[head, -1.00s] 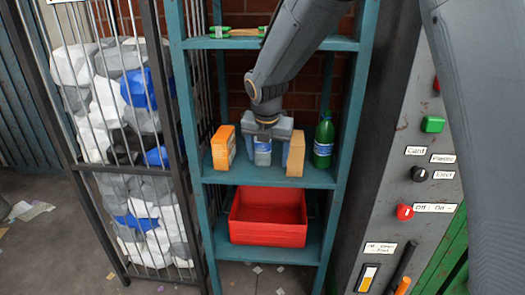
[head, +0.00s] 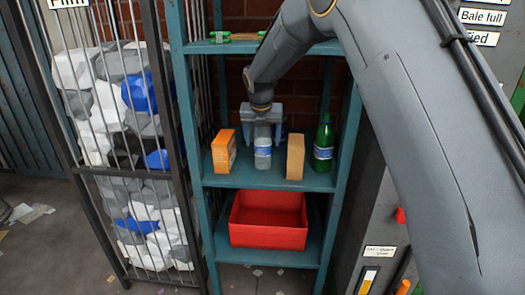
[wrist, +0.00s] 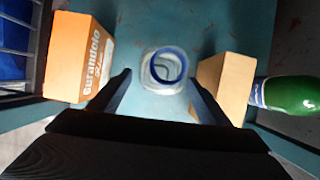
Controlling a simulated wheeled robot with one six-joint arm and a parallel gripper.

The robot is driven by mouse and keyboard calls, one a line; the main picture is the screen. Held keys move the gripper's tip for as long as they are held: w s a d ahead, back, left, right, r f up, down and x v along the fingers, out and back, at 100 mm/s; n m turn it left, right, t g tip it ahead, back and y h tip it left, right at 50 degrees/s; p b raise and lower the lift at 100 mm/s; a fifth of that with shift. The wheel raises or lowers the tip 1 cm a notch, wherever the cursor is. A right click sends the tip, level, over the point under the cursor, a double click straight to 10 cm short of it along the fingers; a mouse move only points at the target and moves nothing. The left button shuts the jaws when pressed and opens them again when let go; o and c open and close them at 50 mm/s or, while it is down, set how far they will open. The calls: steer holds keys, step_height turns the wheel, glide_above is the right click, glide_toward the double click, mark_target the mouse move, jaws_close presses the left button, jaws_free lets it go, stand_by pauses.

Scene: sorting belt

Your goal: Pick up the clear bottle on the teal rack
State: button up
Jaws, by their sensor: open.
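The clear bottle (head: 263,153) with a blue and white label stands upright on the middle shelf of the teal rack (head: 225,180). My gripper (head: 263,134) is open and empty, high at the bottle, with a finger on each side. In the wrist view the bottle (wrist: 150,72) shows from above with a blue ring at its top. It lies between and slightly beyond the open fingertips of my gripper (wrist: 160,76), with a gap on both sides. Part of the bottle's top is hard to make out in the head view.
An orange box (head: 224,151) stands left of the bottle and a tan box (head: 295,157) right of it, both close to the fingers. A green bottle (head: 323,148) stands further right. A red crate (head: 268,237) sits on the shelf below. A caged bin (head: 125,175) stands left.

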steer(key=shift+x, duration=2.55)
steer(key=c, duration=1.1)
steer(key=shift+r, duration=0.1)
